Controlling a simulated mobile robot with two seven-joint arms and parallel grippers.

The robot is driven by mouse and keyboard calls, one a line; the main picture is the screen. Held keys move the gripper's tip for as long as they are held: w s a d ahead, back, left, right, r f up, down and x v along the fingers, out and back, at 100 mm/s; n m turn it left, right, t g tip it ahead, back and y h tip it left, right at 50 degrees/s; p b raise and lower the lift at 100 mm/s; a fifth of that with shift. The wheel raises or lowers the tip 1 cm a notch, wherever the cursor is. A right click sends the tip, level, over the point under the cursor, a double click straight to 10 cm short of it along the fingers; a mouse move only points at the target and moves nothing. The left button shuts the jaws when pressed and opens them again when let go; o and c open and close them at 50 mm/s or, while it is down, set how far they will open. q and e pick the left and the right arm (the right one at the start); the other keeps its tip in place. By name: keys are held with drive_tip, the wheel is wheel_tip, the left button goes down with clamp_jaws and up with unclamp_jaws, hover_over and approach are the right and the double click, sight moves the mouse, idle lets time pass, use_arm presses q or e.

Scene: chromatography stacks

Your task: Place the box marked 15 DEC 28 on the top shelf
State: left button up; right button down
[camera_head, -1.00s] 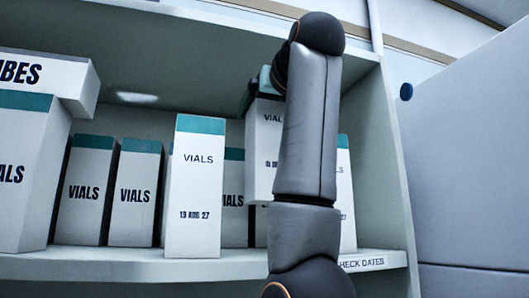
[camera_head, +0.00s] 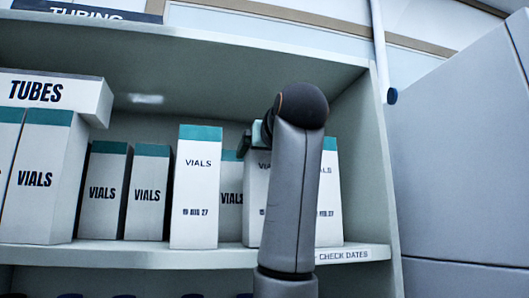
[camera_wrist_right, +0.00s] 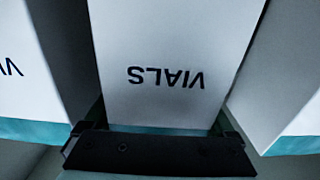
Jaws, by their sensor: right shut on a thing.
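A white VIALS box with a teal top band (camera_head: 255,205) stands upright on the shelf, partly behind my right arm. Its date is mostly hidden, so I cannot read it whole. My right gripper (camera_head: 258,135) is shut on this box near its top; the arm hides much of the grip. In the right wrist view the held box (camera_wrist_right: 170,60) shows VIALS upside down between the jaws (camera_wrist_right: 155,140). The box's base looks level with the shelf (camera_head: 190,258), but contact is hard to confirm. My left gripper is out of view.
A VIALS box dated 19 AUG 27 (camera_head: 195,190) stands just left of the held box, and another (camera_head: 329,195) just right. Several VIALS boxes stand farther left, with a TUBES box (camera_head: 50,95) on top. The side wall (camera_head: 372,165) bounds the right.

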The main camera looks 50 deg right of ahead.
drive_tip(key=shift+w+a+f, duration=0.1)
drive_tip(key=shift+c, duration=0.6)
unclamp_jaws()
drive_tip(key=shift+f, duration=0.1)
drive_tip(key=shift+o, duration=0.6)
drive_tip(key=b+v, duration=0.4)
drive_tip(key=v, duration=0.8)
